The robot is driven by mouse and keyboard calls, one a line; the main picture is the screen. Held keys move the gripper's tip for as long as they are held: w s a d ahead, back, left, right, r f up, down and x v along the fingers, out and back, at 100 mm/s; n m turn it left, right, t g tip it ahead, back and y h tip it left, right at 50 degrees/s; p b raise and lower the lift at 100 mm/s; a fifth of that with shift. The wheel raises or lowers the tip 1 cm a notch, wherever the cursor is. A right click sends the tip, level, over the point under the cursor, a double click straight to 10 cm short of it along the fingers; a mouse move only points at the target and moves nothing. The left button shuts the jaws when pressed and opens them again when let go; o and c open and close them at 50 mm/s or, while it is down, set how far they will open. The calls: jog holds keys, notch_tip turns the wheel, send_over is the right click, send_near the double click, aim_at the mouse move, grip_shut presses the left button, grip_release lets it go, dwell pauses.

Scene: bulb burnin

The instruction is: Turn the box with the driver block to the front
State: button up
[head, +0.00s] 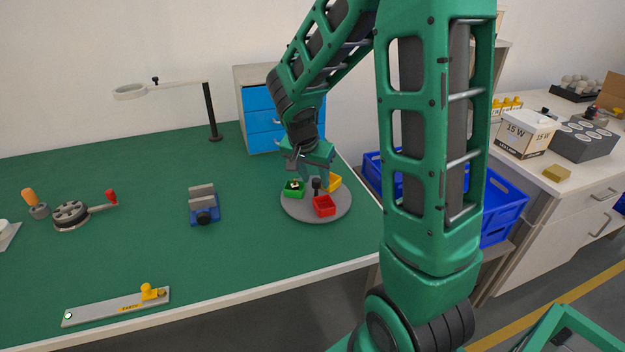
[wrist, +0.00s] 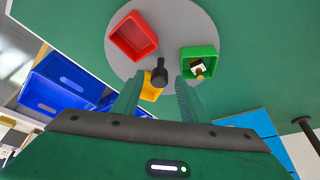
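A round grey turntable (head: 335,212) lies on the green bench near its right end. It carries a red box (head: 324,206) at the front, a green box (head: 293,190) at the left and a yellow box (head: 335,183) at the back right. The green box (wrist: 199,54) holds a small block with white, black and brass-coloured parts; the red box (wrist: 134,36) looks empty. The yellow box is partly hidden in the wrist view. A black knob (wrist: 158,70) stands at the turntable's middle. My gripper (wrist: 157,88) is open above the turntable, its fingers apart on either side of the knob; contact is not visible.
A blue drawer cabinet (head: 262,118) stands behind the turntable. A blue clamp fixture (head: 204,211), a crank device (head: 72,214) and a metal bar with a yellow handle (head: 115,306) lie farther left. Blue crates (head: 500,205) stand beyond the bench's right edge. The bench between is clear.

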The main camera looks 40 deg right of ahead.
jog(key=shift+d+f, duration=0.15)
jog(key=shift+f, duration=0.2)
grip_shut()
jog(key=shift+d, duration=0.1)
